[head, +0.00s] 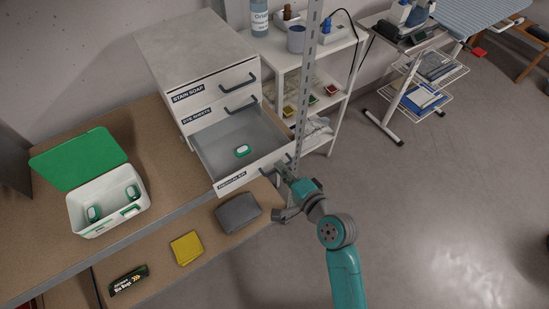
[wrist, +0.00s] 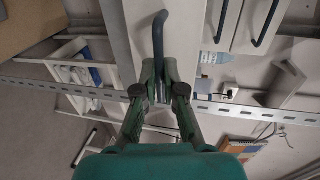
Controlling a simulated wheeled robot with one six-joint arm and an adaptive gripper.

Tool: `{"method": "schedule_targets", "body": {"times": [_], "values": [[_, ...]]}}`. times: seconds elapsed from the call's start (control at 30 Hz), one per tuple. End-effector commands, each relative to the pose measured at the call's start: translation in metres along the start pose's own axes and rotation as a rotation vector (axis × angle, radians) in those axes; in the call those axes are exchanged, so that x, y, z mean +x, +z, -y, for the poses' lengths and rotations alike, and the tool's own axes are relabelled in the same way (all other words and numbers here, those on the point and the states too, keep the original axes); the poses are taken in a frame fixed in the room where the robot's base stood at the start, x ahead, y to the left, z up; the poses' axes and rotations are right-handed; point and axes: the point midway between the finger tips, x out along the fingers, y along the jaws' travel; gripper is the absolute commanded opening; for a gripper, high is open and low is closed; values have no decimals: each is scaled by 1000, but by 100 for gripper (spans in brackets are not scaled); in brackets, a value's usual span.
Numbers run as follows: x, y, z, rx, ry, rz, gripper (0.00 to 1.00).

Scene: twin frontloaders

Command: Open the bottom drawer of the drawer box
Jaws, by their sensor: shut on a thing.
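The white drawer box (head: 160,62) stands on the brown worktop against the wall, with two upper drawers shut, labelled "STAIN SOAP" and "DYE SHEETS". Its bottom drawer (head: 212,153) is pulled well out, and a small green-and-white piece (head: 242,151) lies inside. My gripper (head: 281,172) is at the right part of this drawer's front. In the wrist view, my gripper (wrist: 160,82) is shut on the dark bar handle (wrist: 158,35) of the drawer. The handle's far end is hidden between the fingers.
A white box with an open green lid (head: 78,160) stands left. A grey pouch (head: 238,212), yellow cloth (head: 186,248) and black carton (head: 128,281) lie in front. A perforated metal post (head: 307,75) rises close to my gripper.

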Motion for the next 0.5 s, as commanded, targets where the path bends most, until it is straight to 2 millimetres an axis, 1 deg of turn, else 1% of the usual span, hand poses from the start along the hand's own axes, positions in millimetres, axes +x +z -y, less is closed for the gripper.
{"method": "schedule_targets", "body": {"times": [0.03,0.17,0.5], "values": [[-4,0,-2,0,2,-1,0],[-8,0,-2,1,1,0,0],[-9,0,-2,0,1,-1,0]]}}
